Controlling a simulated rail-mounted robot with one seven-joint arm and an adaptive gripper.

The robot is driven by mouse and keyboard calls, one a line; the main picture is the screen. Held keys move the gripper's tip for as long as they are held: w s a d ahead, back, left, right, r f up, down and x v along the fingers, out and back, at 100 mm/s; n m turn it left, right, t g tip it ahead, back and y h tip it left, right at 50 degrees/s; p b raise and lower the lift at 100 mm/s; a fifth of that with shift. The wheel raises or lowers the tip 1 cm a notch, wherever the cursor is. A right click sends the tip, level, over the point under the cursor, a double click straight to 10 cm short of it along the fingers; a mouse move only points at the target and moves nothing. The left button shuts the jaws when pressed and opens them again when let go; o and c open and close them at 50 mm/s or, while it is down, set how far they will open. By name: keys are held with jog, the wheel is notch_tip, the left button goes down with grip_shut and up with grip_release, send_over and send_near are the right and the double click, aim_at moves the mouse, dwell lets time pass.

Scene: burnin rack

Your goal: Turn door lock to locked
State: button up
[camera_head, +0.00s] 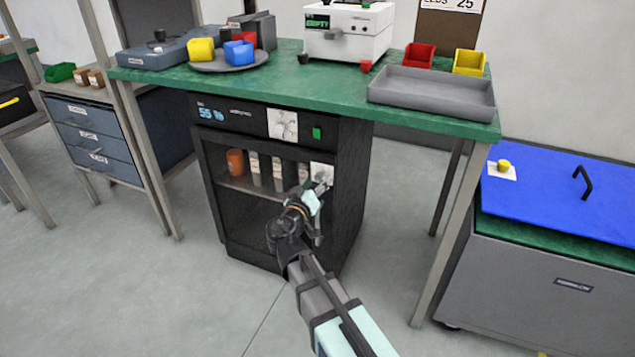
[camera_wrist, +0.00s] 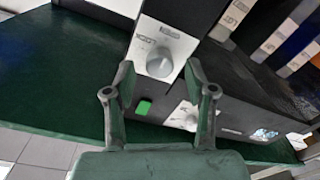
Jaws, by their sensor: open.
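The door lock is a round grey knob (camera_wrist: 159,63) on a white plate (camera_wrist: 180,42) with small printed labels, one of which seems to read "LOCK". In the head view the plate (camera_head: 321,170) sits at the upper right of the dark cabinet's glass door (camera_head: 232,212), which looks closed. My gripper (camera_head: 314,190) is in front of the plate and partly hides the knob. In the wrist view my gripper's (camera_wrist: 160,70) open fingertips stand on either side of the knob. I cannot tell whether they touch it, nor which way the knob points.
The cabinet front has a lit display (camera_head: 211,113), a white panel (camera_head: 283,124) and a green button (camera_head: 317,133). The green bench top (camera_head: 330,85) overhangs the cabinet. A bench leg (camera_head: 440,240) and a blue-lidded chest (camera_head: 560,200) stand right. The floor in front is clear.

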jog(key=shift+x, duration=0.8)
jog(key=shift+c, duration=0.3)
grip_shut()
jog(key=shift+n, duration=0.4)
jog(key=n, duration=0.3)
jog(key=shift+n+p, duration=0.3)
jog(key=shift+n, duration=0.1)
jog(key=n+p, duration=0.2)
jog(key=n, duration=0.2)
jog(key=shift+a+r, duration=0.1)
jog(key=n+p, duration=0.2)
jog(key=n, duration=0.2)
jog(key=shift+n+p, duration=0.4)
jog(key=n+p, duration=0.3)
jog(key=n, duration=0.1)
jog(key=shift+g+h, duration=0.3)
